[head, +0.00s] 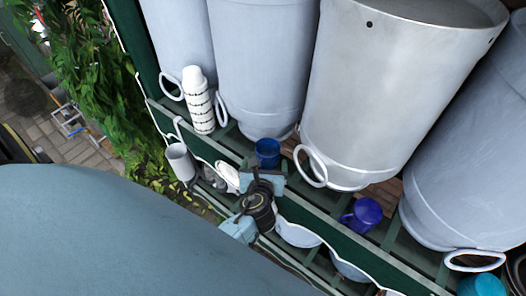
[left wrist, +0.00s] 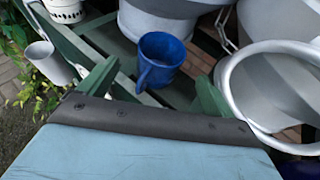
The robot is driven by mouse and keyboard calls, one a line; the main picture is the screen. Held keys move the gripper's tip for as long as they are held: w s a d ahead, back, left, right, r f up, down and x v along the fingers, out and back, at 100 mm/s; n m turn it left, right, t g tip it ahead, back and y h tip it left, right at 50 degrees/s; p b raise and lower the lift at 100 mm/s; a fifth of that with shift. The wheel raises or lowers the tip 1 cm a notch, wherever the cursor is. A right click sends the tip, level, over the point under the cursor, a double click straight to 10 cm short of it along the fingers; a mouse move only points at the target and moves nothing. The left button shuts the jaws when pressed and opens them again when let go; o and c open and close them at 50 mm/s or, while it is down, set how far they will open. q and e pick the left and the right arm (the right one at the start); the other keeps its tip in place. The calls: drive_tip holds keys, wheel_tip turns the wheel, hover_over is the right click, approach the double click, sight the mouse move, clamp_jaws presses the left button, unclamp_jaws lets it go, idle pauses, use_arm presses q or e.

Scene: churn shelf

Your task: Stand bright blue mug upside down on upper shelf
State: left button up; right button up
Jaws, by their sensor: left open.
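The bright blue mug (head: 267,152) stands on the green slatted upper shelf, in front of a large metal churn. It also shows in the left wrist view (left wrist: 160,66), mouth up, with its handle towards my gripper. My left gripper (head: 264,178) is open and empty just in front of the mug. In the left wrist view its two green fingertips (left wrist: 153,90) are spread to either side of the mug's handle, on the near side of the mug. Whether they touch it cannot be told. My right gripper is not seen.
Large churns (head: 395,90) with ring handles crowd the shelf behind. A darker blue-purple mug (head: 366,213) stands to the right, and a teal cup (head: 484,285) is at the lower right. A stack of white cups (head: 198,100) and a grey mug (head: 180,161) are to the left.

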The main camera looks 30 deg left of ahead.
use_arm(q)
drive_tip(key=v, duration=0.5)
drive_tip(key=shift+s+d, duration=0.15)
drive_tip(key=s+d+f+n+g+h, duration=0.25)
drive_tip(key=s+f+n, duration=0.4)
drive_tip(key=f, duration=0.65)
drive_tip(key=s+d+f+n+g+h, duration=0.1)
drive_tip(key=s+f+n+g+h, duration=0.25)
drive_tip(key=s+f+n, duration=0.6)
drive_tip(key=s+a+f+n+g, duration=0.2)
drive_tip(key=s+f+n, duration=0.4)
drive_tip(key=s, duration=0.3)
drive_tip(key=s+a+f+n+g, duration=0.2)
drive_tip(key=s+f+n, duration=0.4)
drive_tip(key=s, duration=0.3)
drive_tip(key=shift+s+a+f+g, duration=0.2)
drive_tip(key=shift+a+g, duration=0.2)
drive_tip(key=shift+a, duration=0.2)
